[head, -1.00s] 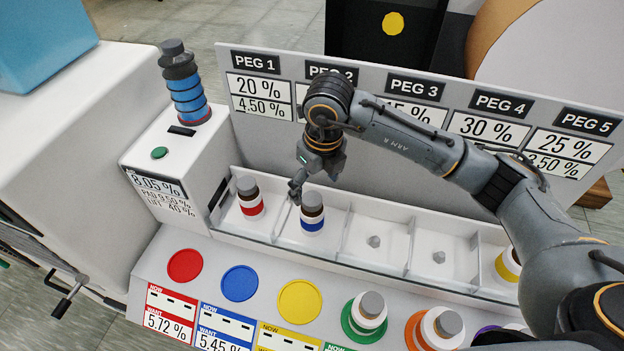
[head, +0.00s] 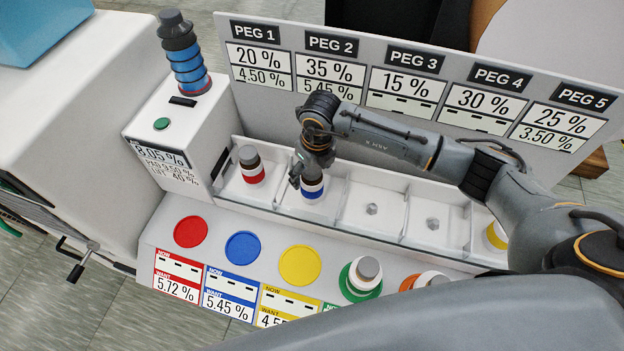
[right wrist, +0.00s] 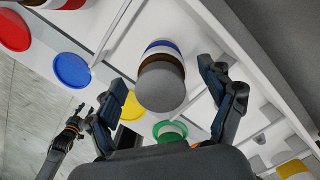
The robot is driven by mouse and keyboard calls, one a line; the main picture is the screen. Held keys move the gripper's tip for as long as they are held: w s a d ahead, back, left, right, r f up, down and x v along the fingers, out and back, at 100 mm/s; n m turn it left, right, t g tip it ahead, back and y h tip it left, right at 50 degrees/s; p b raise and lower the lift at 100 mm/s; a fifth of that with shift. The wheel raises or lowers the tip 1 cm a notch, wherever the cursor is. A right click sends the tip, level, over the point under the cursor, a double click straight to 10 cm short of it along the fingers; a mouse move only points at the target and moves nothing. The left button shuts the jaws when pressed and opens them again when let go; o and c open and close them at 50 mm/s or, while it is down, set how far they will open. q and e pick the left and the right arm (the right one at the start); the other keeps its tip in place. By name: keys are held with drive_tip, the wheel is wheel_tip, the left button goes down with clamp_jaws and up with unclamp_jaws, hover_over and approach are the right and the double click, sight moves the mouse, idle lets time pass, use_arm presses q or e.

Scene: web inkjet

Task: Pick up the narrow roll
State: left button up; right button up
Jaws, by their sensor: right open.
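None of the rolls is labelled narrow, so I cannot tell by name which is meant. A white roll with a blue band (head: 312,190) and a dark top stands upright in the PEG 2 compartment. My right gripper (head: 303,178) is over it and hides part of it. In the right wrist view the open fingers of this gripper (right wrist: 163,92) lie on either side of the roll's grey top (right wrist: 161,88), with gaps visible. A small dark gripper, seemingly my left (right wrist: 82,108), shows far off at left; its jaws are unclear.
A red-banded roll (head: 252,166) stands in the neighbouring compartment, a yellow-banded one (head: 496,236) at the far right. Compartments 3 and 4 hold only pegs. Thin dividers (head: 335,203) and a tall label board (head: 283,98) flank my gripper. A green-ringed roll (head: 362,277) stands in front.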

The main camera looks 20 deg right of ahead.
wheel_tip(320, 180, down, 2)
drive_tip(key=shift+w, duration=0.15)
drive_tip(key=shift+a+f, duration=0.1)
drive_tip(key=shift+f, duration=0.2)
drive_tip(key=c, duration=1.4)
use_arm(q)
drive_tip(key=shift+s+r, duration=0.4)
drive_tip(key=shift+s, duration=0.3)
drive_tip(key=shift+d+f, duration=0.1)
use_arm(e)
drive_tip(key=shift+w+r, duration=0.1)
drive_tip(key=shift+r, duration=0.05)
drive_tip(key=shift+r, duration=0.15)
wheel_tip(320, 180, up, 2)
drive_tip(key=shift+b, duration=0.9)
use_arm(q)
wheel_tip(320, 180, down, 6)
drive_tip(key=b, duration=0.4)
use_arm(e)
drive_tip(key=s+r, duration=0.3)
drive_tip(key=s, duration=0.1)
drive_tip(key=s+a+r, duration=0.1)
drive_tip(key=s+r, duration=0.3)
drive_tip(key=s, duration=0.1)
drive_tip(key=s+a+r, duration=0.1)
drive_tip(key=s+r, duration=0.2)
drive_tip(key=s, duration=0.2)
drive_tip(key=shift+r, duration=0.3)
